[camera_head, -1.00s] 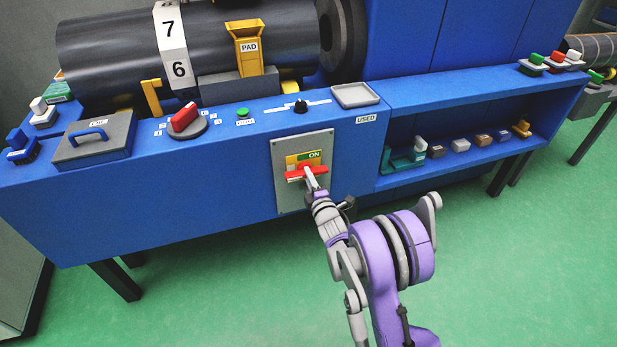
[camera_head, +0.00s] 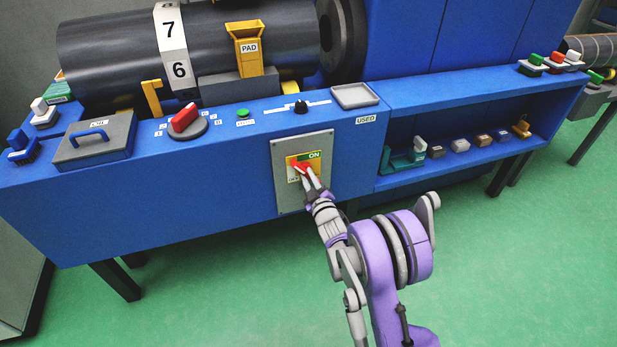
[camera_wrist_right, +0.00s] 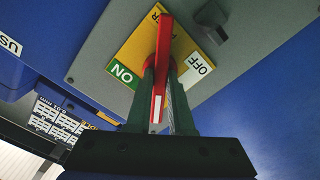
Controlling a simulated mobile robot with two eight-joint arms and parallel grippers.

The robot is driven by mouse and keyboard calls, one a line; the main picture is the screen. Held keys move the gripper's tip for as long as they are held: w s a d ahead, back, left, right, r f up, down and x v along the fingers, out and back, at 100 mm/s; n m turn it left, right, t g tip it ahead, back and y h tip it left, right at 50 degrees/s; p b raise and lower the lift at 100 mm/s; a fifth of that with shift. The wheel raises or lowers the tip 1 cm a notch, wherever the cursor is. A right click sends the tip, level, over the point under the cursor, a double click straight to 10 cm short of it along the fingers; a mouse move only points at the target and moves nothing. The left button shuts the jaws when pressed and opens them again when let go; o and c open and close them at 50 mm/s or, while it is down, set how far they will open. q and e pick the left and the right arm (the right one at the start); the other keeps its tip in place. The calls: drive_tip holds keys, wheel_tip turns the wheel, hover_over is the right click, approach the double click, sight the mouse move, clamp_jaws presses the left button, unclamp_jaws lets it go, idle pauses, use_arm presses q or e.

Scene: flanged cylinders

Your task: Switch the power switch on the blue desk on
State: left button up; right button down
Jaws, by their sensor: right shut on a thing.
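The power switch is a red handle (camera_head: 299,165) on a yellow plate with a green ON label (camera_head: 314,155), set in a grey panel (camera_head: 318,195) on the front of the blue desk (camera_head: 230,190). My right gripper (camera_head: 306,173) reaches up to the handle from below and is shut on it. In the right wrist view, the red handle (camera_wrist_right: 164,50) stands between both fingers (camera_wrist_right: 160,90), with the green ON label (camera_wrist_right: 123,73) on one side and the white OFF label (camera_wrist_right: 197,67) on the other. My left gripper is not in view.
On the desk top are a red knob (camera_head: 185,117), a green button (camera_head: 242,113), a black knob (camera_head: 301,106) and a grey tray (camera_head: 355,96). A shelf with several small blocks (camera_head: 460,146) lies to the right. The green floor in front is clear.

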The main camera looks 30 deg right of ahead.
drive_tip(key=m, duration=0.3)
drive_tip(key=shift+m, duration=0.4)
drive_tip(key=shift+m+p, duration=0.35)
drive_tip(key=shift+m, duration=1.55)
drive_tip(key=c, duration=0.8)
unclamp_jaws()
drive_tip(key=shift+s, duration=0.1)
drive_tip(key=v, duration=1)
drive_tip(key=shift+s+p, duration=0.3)
drive_tip(key=shift+p, duration=0.1)
